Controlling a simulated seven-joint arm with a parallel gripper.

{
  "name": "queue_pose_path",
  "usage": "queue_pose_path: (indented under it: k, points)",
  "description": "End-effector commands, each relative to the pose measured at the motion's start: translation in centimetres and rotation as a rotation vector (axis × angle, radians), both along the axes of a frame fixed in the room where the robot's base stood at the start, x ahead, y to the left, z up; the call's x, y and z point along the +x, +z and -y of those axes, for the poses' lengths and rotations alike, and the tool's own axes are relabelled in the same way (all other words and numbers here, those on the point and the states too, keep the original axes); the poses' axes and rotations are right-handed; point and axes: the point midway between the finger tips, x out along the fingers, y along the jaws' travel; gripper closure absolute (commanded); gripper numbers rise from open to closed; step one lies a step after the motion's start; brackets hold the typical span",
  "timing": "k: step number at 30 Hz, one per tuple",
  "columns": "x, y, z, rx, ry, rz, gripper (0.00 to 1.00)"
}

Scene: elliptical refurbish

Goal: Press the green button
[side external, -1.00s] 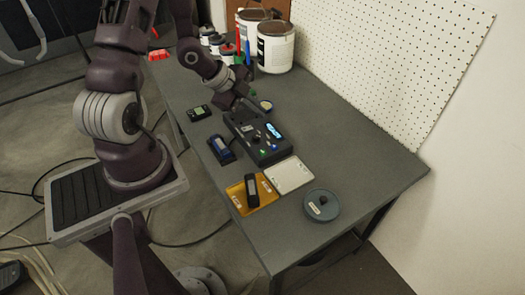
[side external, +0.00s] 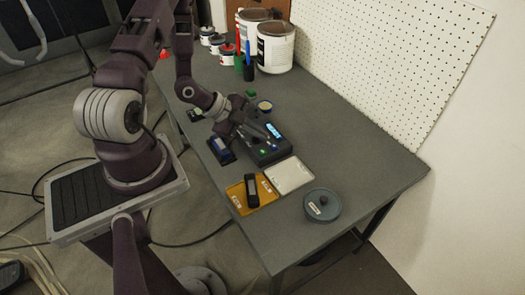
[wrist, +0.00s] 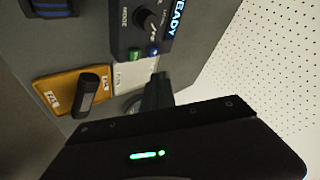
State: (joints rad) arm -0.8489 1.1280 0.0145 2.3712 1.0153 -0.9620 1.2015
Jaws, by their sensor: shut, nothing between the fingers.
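The green button (side external: 263,151) is lit on the near end of a dark control box (side external: 270,157) on the table. It also shows in the wrist view (wrist: 135,55), beside a blue button (wrist: 153,50) and below a black knob (wrist: 148,18). My gripper (side external: 266,136) is shut and empty, tilted down over the control box, its tips near the knob and the lit display. In the wrist view its dark fingers (wrist: 158,92) reach up from the lower middle, short of the green button in the picture. I cannot tell whether the tips touch the box.
A round grey container (side external: 322,206) stands at right. Paint cans (side external: 275,46) stand behind.

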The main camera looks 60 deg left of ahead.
Motion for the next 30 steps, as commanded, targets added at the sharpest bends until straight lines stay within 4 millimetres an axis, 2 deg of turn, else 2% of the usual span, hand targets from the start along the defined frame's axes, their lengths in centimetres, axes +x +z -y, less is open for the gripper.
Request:
queue_pose_path:
  k: [3, 9, 30]
  points:
    - [0.0, -1.6, 0.0, -0.001, 0.001, -0.002, 1.00]
    - [0.0, -3.2, 0.0, 0.000, 0.001, -0.001, 1.00]
    - [0.0, -3.4, 0.0, 0.000, 0.001, -0.001, 1.00]
